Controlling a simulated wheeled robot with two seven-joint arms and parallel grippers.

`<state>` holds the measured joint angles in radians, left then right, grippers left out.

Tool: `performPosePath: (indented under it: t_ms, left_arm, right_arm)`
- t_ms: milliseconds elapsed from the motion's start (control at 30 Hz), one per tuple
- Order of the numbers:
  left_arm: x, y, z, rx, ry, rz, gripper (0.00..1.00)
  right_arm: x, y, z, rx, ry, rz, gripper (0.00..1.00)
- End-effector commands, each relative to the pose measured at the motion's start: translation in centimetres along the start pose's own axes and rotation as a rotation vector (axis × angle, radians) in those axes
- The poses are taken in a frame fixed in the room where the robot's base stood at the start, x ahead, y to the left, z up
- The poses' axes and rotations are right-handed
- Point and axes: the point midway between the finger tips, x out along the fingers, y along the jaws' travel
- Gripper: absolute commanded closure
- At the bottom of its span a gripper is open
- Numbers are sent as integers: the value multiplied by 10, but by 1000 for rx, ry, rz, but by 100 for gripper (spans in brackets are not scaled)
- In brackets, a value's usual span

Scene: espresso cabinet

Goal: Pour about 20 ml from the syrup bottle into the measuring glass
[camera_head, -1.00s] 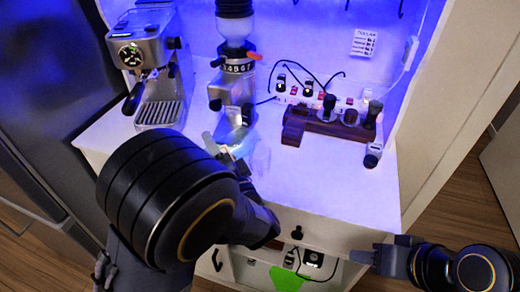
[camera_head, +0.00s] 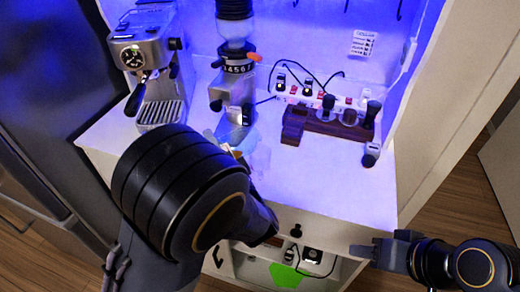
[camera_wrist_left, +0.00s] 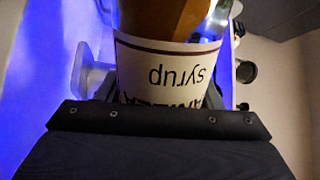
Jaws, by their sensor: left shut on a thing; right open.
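The syrup bottle (camera_wrist_left: 170,70) fills the middle of the left wrist view, with amber contents and a white label reading "syrup" upside down. My left gripper (camera_wrist_left: 160,106) is shut on it around the label. In the head view my left arm hides most of the bottle; a small part (camera_head: 237,153) shows past the wrist and looks tilted. The clear measuring glass (camera_head: 261,158) stands on the worktop just right of it, faint against the white. A clear glass shape (camera_wrist_left: 90,72) also shows left of the bottle in the wrist view. Whether syrup flows is not visible. My right gripper (camera_head: 364,250) is open and empty, low at the right.
The espresso machine (camera_head: 148,60) stands at the back left and the grinder (camera_head: 236,95) behind the bottle. A dark wooden tamper stand (camera_head: 330,124) is at the back right, before a power strip with cables. The worktop's (camera_head: 330,185) front right is clear.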

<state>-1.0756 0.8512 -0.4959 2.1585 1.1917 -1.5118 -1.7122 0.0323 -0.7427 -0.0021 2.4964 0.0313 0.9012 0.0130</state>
Motion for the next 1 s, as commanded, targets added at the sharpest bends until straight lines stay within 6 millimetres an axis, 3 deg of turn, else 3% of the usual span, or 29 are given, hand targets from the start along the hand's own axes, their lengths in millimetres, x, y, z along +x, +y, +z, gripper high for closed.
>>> performPosePath:
  t_ms: [1000]
  left_arm:
    - [2, -7, -2, 60, 12, -1, 71]
  right_arm:
    - [-14, -6, -7, 0, 0, 0, 58]
